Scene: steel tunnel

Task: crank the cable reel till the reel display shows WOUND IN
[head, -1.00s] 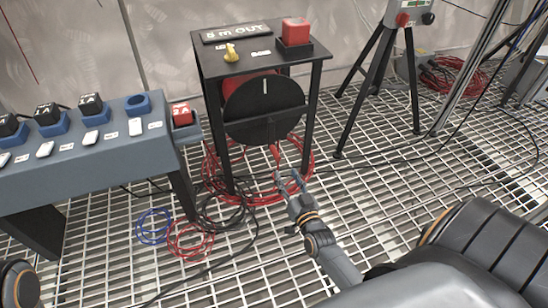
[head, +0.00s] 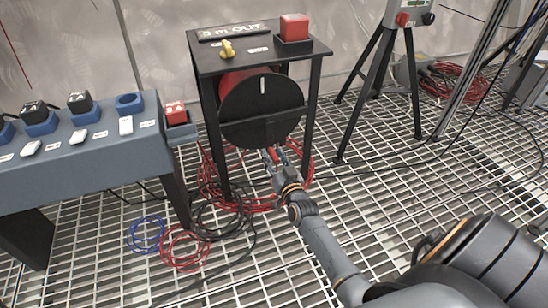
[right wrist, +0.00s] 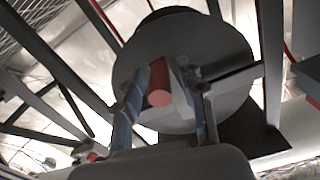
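The cable reel (head: 261,110) has a black front disc with a white mark, set in a dark frame table. Its display (head: 232,33) on top reads what looks like "5 m OUT". The red crank handle (right wrist: 159,82) sticks out low on the disc. My right gripper (head: 275,156) is in front of the reel's lower edge. In the right wrist view its two fingers (right wrist: 160,98) stand either side of the handle, apart, with no clear grip on it. My left gripper is not in view.
A yellow knob (head: 227,49) and a red block (head: 294,27) are on the reel table. A grey bench (head: 80,165) with blue sockets stands left. A tripod (head: 378,75) stands right. Loose red cable (head: 218,180) lies on the grating under the reel.

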